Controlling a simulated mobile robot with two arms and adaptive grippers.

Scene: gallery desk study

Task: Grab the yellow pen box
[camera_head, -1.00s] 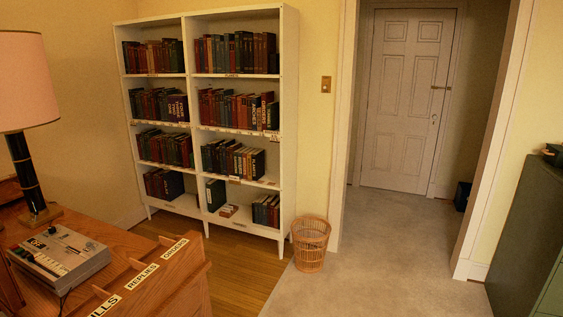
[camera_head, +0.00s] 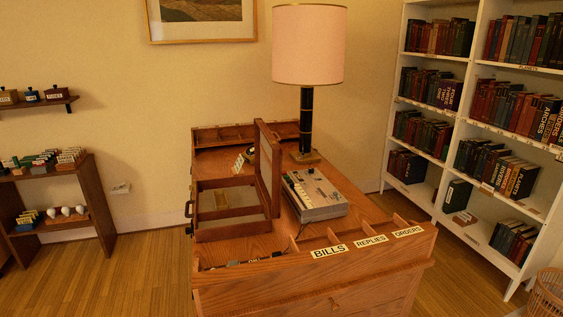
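I cannot make out a yellow pen box for certain. Small yellow and dark items (camera_head: 27,217) lie on the lower shelf of the low wooden unit at the left, too small to identify. The wooden desk (camera_head: 250,243) stands in the middle. On it is a wooden case (camera_head: 231,184) with its lid raised and a small light object inside. Neither of my grippers is in view.
A grey machine (camera_head: 318,196) and a pink-shaded lamp (camera_head: 308,48) stand on the desk. The desk front has slots labelled BILLS, REPLIES and ORDERS. A low shelf unit (camera_head: 97,203) is left, a white bookcase (camera_head: 467,90) right. Wooden floor (camera_head: 150,262) between desk and shelf is clear.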

